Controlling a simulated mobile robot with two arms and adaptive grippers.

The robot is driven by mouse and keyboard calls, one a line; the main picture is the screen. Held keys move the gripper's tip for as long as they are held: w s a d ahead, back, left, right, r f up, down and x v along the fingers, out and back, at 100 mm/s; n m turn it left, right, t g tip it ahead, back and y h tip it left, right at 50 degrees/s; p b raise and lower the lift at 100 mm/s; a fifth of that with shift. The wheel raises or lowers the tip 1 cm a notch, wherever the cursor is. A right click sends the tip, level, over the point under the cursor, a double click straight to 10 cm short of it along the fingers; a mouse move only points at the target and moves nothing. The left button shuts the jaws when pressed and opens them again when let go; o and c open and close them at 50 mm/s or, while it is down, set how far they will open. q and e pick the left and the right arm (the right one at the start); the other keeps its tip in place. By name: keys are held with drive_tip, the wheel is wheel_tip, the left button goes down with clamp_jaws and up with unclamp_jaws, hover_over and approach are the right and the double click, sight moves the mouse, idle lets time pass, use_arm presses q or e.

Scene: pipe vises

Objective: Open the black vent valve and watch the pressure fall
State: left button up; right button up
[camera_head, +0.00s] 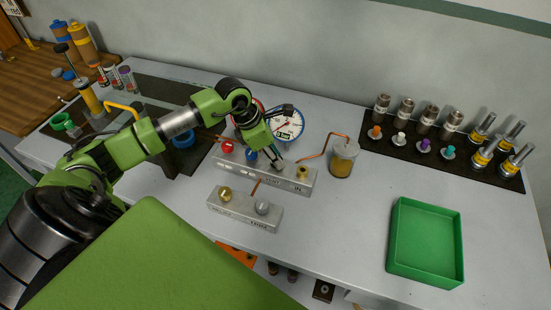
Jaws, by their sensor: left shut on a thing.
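The grey manifold block (240,170) lies on the table in the middle, with a red knob (227,146), a blue knob (250,155) and a brass fitting (302,173) along its top. My left gripper (275,164) reaches down onto the block between the blue knob and the brass fitting. It is shut on the black vent valve, which the fingers almost wholly hide. A white round pressure gauge (288,124) stands behind the block, partly covered by my arm; its reading is too small to tell. My right gripper is out of view.
A second grey block (236,212) with brass and silver knobs lies in front. A jar (342,160) joins the manifold by copper pipe. A green tray (398,240) and a dark rack of fittings (385,143) are to the right. Table between blocks and tray is clear.

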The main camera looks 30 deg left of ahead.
use_arm(q)
drive_tip(key=n+y+b, duration=0.1)
drive_tip(key=n+b, duration=0.1)
drive_tip(key=n, duration=0.1)
drive_tip(key=n+t+y+b, duration=0.1)
drive_tip(key=n+b, duration=0.1)
drive_tip(key=n, duration=0.1)
drive_tip(key=shift+d+f+b, duration=0.1)
drive_tip(key=shift+b, duration=0.2)
drive_tip(key=shift+n+y+b, duration=0.8)
drive_tip(key=shift+n+b, duration=0.45)
drive_tip(key=shift+n, duration=0.75)
drive_tip(key=shift+r, duration=0.2)
drive_tip(key=o, duration=1.1)
drive_tip(key=v, duration=1.2)
